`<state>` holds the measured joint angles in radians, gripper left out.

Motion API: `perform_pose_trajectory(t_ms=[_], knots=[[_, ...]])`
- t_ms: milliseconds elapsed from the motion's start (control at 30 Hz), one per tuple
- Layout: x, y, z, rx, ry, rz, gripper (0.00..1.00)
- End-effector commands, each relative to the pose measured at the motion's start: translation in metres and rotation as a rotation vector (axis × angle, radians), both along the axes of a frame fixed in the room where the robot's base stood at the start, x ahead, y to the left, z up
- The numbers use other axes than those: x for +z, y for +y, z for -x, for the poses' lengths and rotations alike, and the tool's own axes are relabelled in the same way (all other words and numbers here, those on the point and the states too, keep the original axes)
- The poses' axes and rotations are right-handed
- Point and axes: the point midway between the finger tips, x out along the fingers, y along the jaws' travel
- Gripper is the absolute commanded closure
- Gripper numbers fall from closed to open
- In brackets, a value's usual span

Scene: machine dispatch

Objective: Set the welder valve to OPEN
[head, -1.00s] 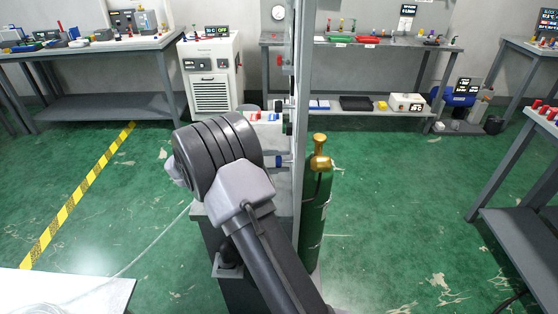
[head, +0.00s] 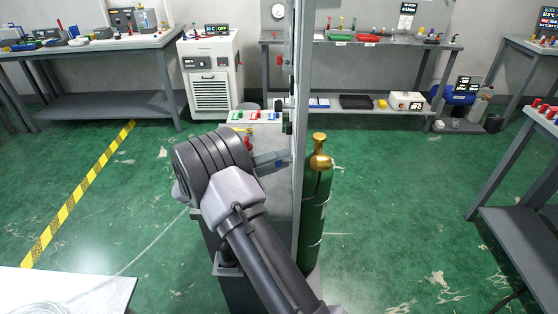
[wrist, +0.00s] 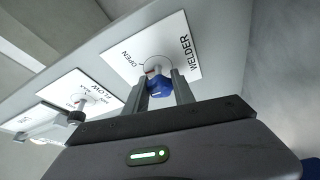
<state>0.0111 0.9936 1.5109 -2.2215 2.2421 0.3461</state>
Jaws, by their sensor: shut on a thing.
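In the wrist view, the blue welder valve handle (wrist: 160,86) sits between the two fingers of my gripper (wrist: 160,92), which is shut on it. The handle is on a white plate (wrist: 185,62) marked WELDER, with OPEN printed along one side. A pale hub shows above the blue part. I cannot tell exactly which mark the handle points to. In the head view, my gripper (head: 272,160) is at the left face of the upright panel (head: 301,110), partly behind my arm; the valve is hidden there.
A FLOW plate (wrist: 82,90) with its own knob lies left of the welder plate, and another plate (wrist: 30,118) is beyond it. A green gas cylinder (head: 314,205) stands just right of the panel. Benches line the back and sides; the green floor between is open.

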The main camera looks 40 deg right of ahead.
Motion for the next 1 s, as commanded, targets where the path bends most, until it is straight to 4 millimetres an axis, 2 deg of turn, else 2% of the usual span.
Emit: perform_pose_trajectory(t_ms=[700,733,833,1000], knots=[[0.0001,0.0002,-0.0002,0.001,-0.056,0.043,1.0],[0.0001,0.0001,-0.0002,0.001,-0.056,0.043,0.68],[0.0001,0.0001,-0.0002,0.001,-0.056,0.043,0.48],[0.0001,0.0,-0.0001,0.0,-0.056,0.042,0.48]])
